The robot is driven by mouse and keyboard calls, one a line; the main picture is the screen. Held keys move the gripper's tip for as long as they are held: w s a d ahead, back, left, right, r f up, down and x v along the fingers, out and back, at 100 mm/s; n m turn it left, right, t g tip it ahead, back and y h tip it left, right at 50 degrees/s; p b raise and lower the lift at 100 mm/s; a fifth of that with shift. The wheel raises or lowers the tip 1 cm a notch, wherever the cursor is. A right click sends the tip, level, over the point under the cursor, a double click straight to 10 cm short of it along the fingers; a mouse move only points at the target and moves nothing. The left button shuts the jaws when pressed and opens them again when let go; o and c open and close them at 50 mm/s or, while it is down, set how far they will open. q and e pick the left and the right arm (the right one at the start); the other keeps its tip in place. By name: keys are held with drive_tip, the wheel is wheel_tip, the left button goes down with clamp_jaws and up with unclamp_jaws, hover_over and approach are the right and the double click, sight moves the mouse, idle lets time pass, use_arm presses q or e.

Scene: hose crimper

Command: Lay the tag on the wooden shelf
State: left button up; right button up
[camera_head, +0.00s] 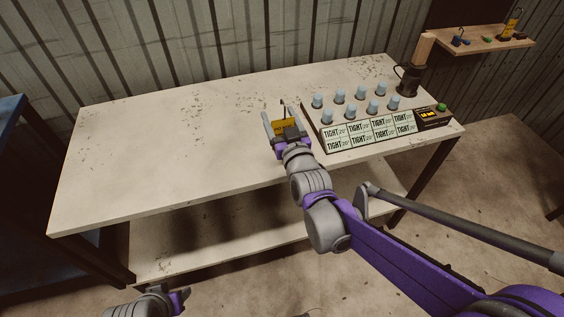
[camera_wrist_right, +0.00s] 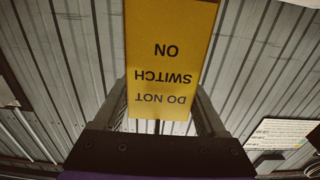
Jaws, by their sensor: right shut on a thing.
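The yellow tag (camera_head: 285,124), with black letters reading DO NOT SWITCH ON, is held by my right gripper (camera_head: 287,128) above the front middle of the white table. In the right wrist view the tag (camera_wrist_right: 168,60) stands up between the two fingers (camera_wrist_right: 163,108), its text upside down. The wooden shelf (camera_head: 466,46) is on the wall at the upper right, well away from the tag. My left gripper (camera_head: 172,299) shows only partly at the bottom left, low beside the table; its jaws are not clear.
The worn white table (camera_head: 170,150) has free room at its left. Right of my right gripper stands a rack (camera_head: 322,147) with several pale blue caps and TIGHT labels. A dark mug-like object (camera_head: 409,80) stands behind it. Small items and a yellow-black object (camera_head: 510,24) occupy the shelf.

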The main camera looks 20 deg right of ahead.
wheel_tip(320, 180, down, 9)
drive_tip(key=shift+r+b, duration=0.1)
drive_tip(key=shift+b, duration=1)
drive_tip(key=shift+f, duration=0.35)
drive_tip(key=o, duration=1.4)
drive_tip(key=shift+r, duration=0.15)
